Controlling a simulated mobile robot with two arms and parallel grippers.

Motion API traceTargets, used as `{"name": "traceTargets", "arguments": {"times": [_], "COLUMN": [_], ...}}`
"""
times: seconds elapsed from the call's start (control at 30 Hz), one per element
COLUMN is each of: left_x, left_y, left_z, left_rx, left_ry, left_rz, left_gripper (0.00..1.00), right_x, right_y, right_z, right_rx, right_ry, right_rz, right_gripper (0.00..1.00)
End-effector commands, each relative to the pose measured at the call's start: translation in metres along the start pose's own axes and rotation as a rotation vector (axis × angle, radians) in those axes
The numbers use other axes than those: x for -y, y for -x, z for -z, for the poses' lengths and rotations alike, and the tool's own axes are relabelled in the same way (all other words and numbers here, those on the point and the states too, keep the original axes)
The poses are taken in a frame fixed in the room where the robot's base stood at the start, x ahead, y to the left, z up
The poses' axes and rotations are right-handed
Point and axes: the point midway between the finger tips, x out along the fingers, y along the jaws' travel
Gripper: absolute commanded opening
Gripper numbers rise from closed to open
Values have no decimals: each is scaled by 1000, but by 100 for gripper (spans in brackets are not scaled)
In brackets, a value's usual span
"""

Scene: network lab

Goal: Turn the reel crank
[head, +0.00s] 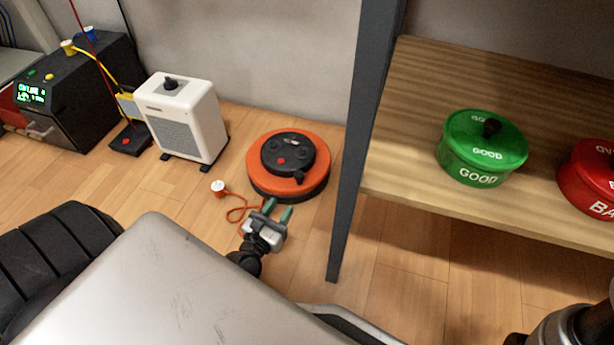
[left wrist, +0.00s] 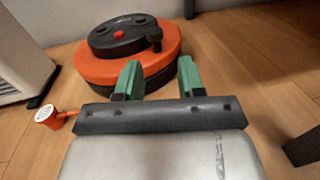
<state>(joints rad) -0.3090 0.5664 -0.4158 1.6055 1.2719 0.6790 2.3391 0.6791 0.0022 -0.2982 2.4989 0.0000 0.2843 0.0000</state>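The orange and black cable reel (head: 274,180) lies flat on the wooden floor between a white heater and a shelf leg. Its black crank knob (head: 299,177) stands on the top disc, on the near right side in the head view. The reel (left wrist: 95,73) and its knob (left wrist: 154,38) also show in the left wrist view. My left gripper (head: 277,211) is just in front of the reel, low to the floor. Its two green fingers (left wrist: 160,80) are apart with nothing between them, short of the knob. My right gripper is not seen; only part of my right arm shows at the lower right.
A red and white plug (head: 218,187) on an orange cord lies left of my gripper. A white heater (head: 183,115) stands behind left. The dark shelf leg (head: 350,170) is close on the right. Green (head: 482,148) and red (head: 592,178) pots sit on the shelf.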

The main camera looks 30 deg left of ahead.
Motion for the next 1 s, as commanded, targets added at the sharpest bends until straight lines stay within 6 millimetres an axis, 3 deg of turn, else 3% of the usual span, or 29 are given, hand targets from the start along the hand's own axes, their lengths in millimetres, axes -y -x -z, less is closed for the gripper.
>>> {"name": "traceTargets", "arguments": {"times": [0.03,0.23,0.7,1.0], "left_x": [-5,-9,-10,-11], "left_y": [0,-16,-96,-108], "left_z": [9,12,12,10], "left_rx": [-4,-1,-2,-5], "left_ry": [26,56,53,52], "left_rz": [-14,-30,-27,-27], "left_gripper": [39,39,39,39], "right_x": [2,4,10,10], "right_y": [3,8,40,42], "right_z": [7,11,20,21], "right_rx": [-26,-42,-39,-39], "right_ry": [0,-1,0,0], "right_rz": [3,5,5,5], "right_gripper": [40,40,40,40]}}
